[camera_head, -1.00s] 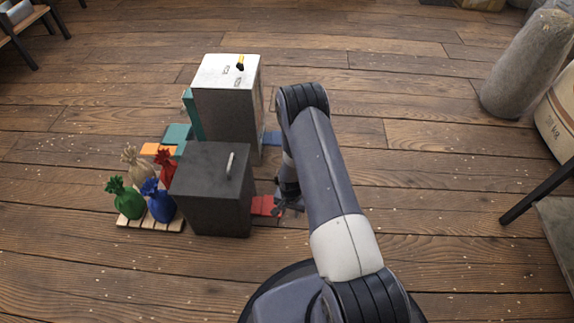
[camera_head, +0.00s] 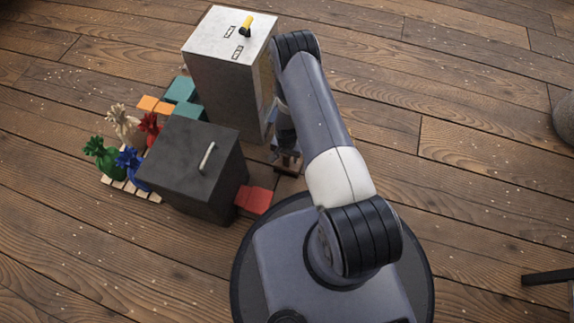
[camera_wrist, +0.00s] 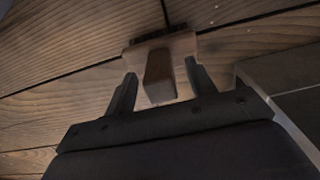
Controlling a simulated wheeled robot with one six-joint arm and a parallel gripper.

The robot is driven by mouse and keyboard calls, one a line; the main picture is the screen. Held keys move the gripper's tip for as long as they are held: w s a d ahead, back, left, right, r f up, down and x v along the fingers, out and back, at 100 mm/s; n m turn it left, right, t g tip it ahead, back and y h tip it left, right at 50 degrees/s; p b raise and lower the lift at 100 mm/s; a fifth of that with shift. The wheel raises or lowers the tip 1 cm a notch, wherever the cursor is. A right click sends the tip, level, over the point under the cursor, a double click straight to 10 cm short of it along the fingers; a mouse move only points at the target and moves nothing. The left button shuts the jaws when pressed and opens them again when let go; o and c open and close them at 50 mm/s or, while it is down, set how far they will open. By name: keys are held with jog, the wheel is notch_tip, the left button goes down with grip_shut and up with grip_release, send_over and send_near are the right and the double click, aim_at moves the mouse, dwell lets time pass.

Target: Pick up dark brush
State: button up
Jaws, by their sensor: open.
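The dark brush (camera_wrist: 172,45) has a brown wooden body with dark bristles along its far edge. In the wrist view, its handle lies between the two fingers of my gripper (camera_wrist: 161,72), which are open with gaps beside the handle. In the head view, my gripper (camera_head: 288,157) is low by the floor, right of the dark box, and part of the brush (camera_head: 286,171) shows just below it. My arm and gripper hide some of the brush there.
A dark box with a metal handle (camera_head: 190,165) and a tall grey box (camera_head: 227,75) stand left of my gripper. Red blocks (camera_head: 254,200) lie near the dark box. Several coloured sacks (camera_head: 128,160) stand farther left.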

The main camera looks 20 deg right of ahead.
jog(key=shift+w+f, duration=0.1)
jog(key=shift+f, duration=0.75)
jog(key=shift+r, duration=0.1)
grip_shut()
